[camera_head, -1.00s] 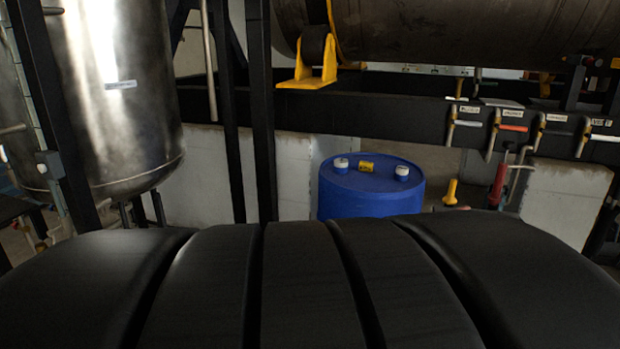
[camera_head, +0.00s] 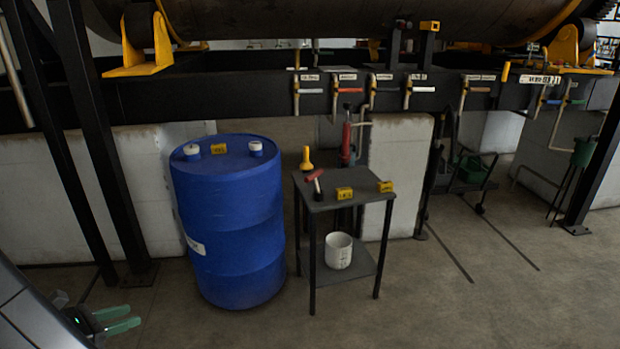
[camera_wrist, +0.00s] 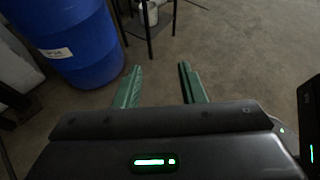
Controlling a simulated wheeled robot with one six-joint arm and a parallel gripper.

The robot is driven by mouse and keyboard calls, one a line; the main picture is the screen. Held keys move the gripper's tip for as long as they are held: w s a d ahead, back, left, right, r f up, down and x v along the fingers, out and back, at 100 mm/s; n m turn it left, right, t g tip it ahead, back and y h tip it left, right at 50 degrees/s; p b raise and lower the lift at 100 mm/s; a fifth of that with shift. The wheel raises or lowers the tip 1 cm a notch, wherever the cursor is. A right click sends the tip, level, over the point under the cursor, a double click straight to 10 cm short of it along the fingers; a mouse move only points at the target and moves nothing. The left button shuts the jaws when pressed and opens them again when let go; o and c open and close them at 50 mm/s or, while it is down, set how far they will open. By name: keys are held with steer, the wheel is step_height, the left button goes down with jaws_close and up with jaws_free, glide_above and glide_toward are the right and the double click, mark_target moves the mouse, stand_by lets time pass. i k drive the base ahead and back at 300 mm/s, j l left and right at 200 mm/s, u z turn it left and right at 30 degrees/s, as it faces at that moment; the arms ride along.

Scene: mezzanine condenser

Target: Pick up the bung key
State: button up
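A small tool with a red T-shaped handle and a pale shaft (camera_head: 315,183), likely the bung key, is on the left front part of the small grey table's top (camera_head: 358,178). Its lower end meets a dark piece on the tabletop. My gripper (camera_head: 122,318) is low at the left edge of the head view, left of the blue drum and well apart from the table. In the wrist view my gripper (camera_wrist: 160,70) shows two green fingers spread apart with only bare floor between them. The tool is not in the wrist view.
The blue drum (camera_head: 230,220) stands between my gripper and the table. A yellow torch-like item (camera_head: 306,160) and yellow tags (camera_head: 344,193) share the tabletop. A white bucket (camera_head: 338,251) sits on the lower shelf. Floor in front and right is clear.

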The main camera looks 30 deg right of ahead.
mark_target(313, 176)
steer(key=i+l, duration=0.15)
steer(key=l, duration=0.25)
steer(key=i+l, duration=0.2)
steer(key=l, duration=0.15)
steer(key=i+l, duration=0.15)
steer(key=l, duration=0.25)
steer(key=i+l, duration=0.2)
steer(key=l, duration=0.2)
steer(key=i+l, duration=0.15)
steer(key=l, duration=0.2)
steer(key=i+l+z, duration=0.1)
steer(key=l, duration=0.3)
steer(key=i+l, duration=0.45)
steer(key=l, duration=0.3)
